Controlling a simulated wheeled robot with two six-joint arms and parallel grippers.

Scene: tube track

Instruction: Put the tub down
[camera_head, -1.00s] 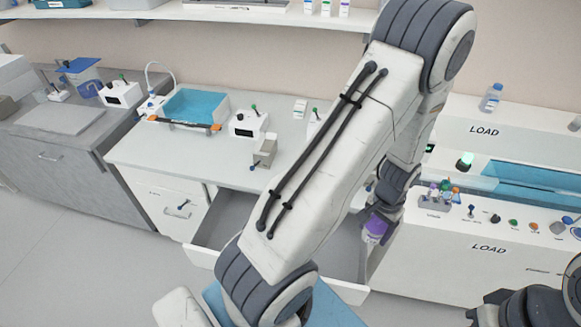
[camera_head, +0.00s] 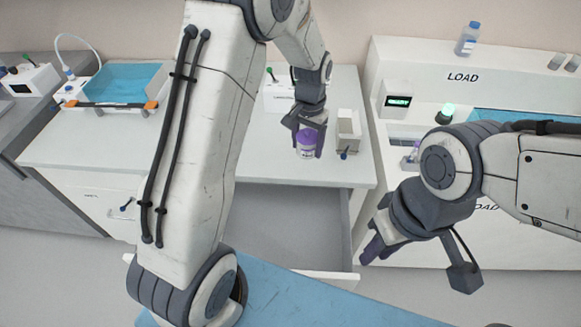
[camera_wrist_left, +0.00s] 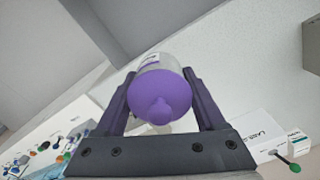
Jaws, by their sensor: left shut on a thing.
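The tub (camera_head: 306,143) is purple and pale, with a label. My left gripper (camera_head: 309,130) is shut on it, at the front edge of the white counter (camera_head: 262,165). I cannot tell whether the tub's base touches the counter. In the left wrist view the tub (camera_wrist_left: 162,92) sits between the two dark fingers (camera_wrist_left: 165,105), its purple end facing the camera. My right gripper (camera_head: 372,248) is empty, over the floor in front of the right-hand machine; its finger gap is unclear.
An open grey drawer (camera_head: 283,225) lies below the counter edge. A small beige device (camera_head: 347,135) stands just right of the tub, and a white box (camera_head: 279,97) behind. A blue basin (camera_head: 118,82) is at left. The LOAD machine (camera_head: 420,65) stands at right.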

